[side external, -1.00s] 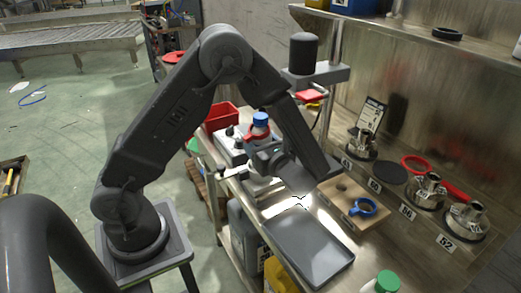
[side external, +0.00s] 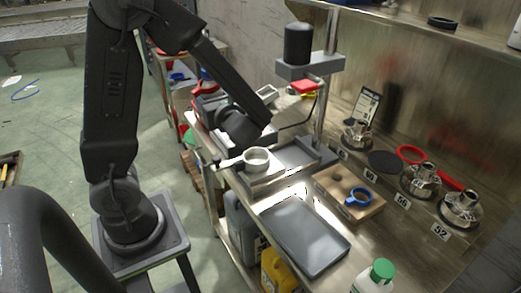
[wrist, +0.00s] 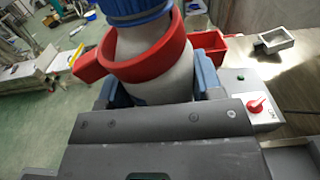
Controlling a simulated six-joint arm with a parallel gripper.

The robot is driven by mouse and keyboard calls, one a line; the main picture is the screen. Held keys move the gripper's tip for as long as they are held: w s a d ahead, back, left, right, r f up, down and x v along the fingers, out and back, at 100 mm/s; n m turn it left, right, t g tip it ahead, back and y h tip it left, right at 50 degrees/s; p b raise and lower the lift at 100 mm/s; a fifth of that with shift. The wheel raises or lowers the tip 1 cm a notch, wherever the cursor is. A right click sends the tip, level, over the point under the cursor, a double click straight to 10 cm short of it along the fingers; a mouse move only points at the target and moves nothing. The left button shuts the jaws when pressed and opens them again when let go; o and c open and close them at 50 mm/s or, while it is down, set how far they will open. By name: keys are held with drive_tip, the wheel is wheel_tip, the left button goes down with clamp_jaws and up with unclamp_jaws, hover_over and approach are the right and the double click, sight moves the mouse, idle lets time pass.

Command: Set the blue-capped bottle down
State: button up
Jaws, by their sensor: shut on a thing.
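The bottle (wrist: 165,60) has a pale body, a blue cap (wrist: 130,8) and a red collar (wrist: 150,62) around it. In the wrist view it stands between the blue fingers of my gripper (wrist: 160,88), which is shut on it. The top of the cap is cut off by the frame, and the bottle's base is hidden behind the gripper body. In the side view my gripper (side external: 207,100) is at the far left end of the bench, mostly behind my arm. Only the cap and red collar (side external: 206,88) show there. I cannot tell whether the bottle touches a surface.
A grey control box with a red knob (wrist: 257,104) is close at right in the wrist view. A white handled pan (side external: 257,158) and an empty grey tray (side external: 305,238) are on the bench nearer the camera.

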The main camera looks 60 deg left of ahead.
drive_tip(key=w+d+f+m+t+h, duration=0.1)
drive_tip(key=w+d+m+t, duration=0.15)
drive_tip(key=d, duration=0.25)
drive_tip(key=w+d+f+m+t, duration=0.1)
drive_tip(key=w+d+m+t, duration=0.1)
drive_tip(key=d+t, duration=0.2)
drive_tip(key=m+t+h, duration=0.3)
drive_tip(key=m+t, duration=0.1)
drive_tip(key=t, duration=0.1)
hover_over(302, 233)
drive_tip(key=shift+n, duration=0.25)
drive_tip(key=shift+f, duration=6.85)
drive_tip(key=shift+f, duration=0.1)
drive_tip(key=o, duration=1.1)
drive_tip(key=v, duration=0.7)
drive_tip(key=shift+s+d, duration=0.2)
drive_tip(key=shift+s, duration=0.05)
